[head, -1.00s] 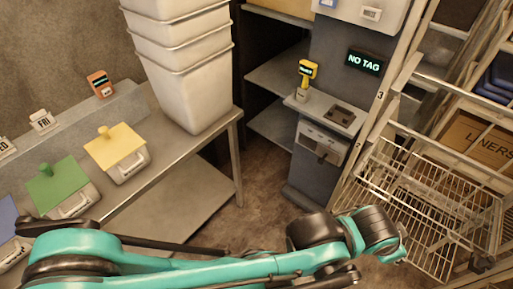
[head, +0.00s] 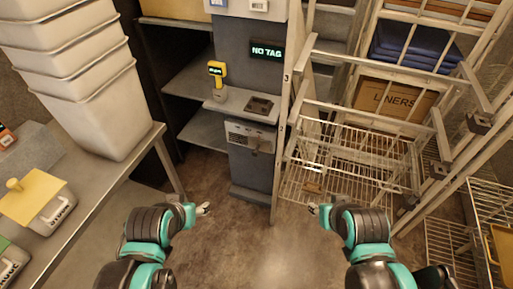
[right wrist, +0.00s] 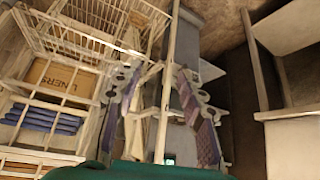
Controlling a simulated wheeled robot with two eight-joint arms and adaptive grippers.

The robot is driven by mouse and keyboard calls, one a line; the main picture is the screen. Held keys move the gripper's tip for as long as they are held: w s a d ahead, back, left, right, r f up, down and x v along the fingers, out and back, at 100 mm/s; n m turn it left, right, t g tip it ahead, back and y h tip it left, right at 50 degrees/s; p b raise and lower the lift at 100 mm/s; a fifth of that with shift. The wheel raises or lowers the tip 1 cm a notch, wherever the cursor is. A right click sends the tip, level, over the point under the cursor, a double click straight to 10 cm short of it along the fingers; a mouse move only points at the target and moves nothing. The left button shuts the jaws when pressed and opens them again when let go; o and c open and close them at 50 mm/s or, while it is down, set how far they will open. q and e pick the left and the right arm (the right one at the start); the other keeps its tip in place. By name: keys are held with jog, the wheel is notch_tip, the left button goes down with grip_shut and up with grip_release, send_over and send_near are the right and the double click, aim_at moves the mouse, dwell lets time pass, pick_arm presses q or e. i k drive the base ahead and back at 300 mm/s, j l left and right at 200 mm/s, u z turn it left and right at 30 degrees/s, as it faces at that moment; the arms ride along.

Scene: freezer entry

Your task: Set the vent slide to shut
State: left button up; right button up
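A pale panel (head: 250,137) with a dark knob sits low on the grey column in the head view. It looks like a slide plate, but I cannot tell its position or be sure it is the vent slide. My left gripper (head: 203,210) is below and left of the panel, over the floor and apart from it. Its fingers are too small to read. My right gripper (head: 313,209) is below and right of the panel, beside the wire rack. In the right wrist view its two fingers (right wrist: 160,110) are spread, with nothing held.
The column carries a ledge with a yellow scanner (head: 217,70) and a "NO TAG" display (head: 267,51). A wire rack (head: 350,155) with a LINERS box (head: 395,98) stands at right. A bench with stacked white bins (head: 95,100) stands left. Open floor lies between.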

aim_at(255, 143)
jog(key=j, duration=0.85)
jog(key=k+j+z, duration=0.1)
jog(key=j, duration=0.7)
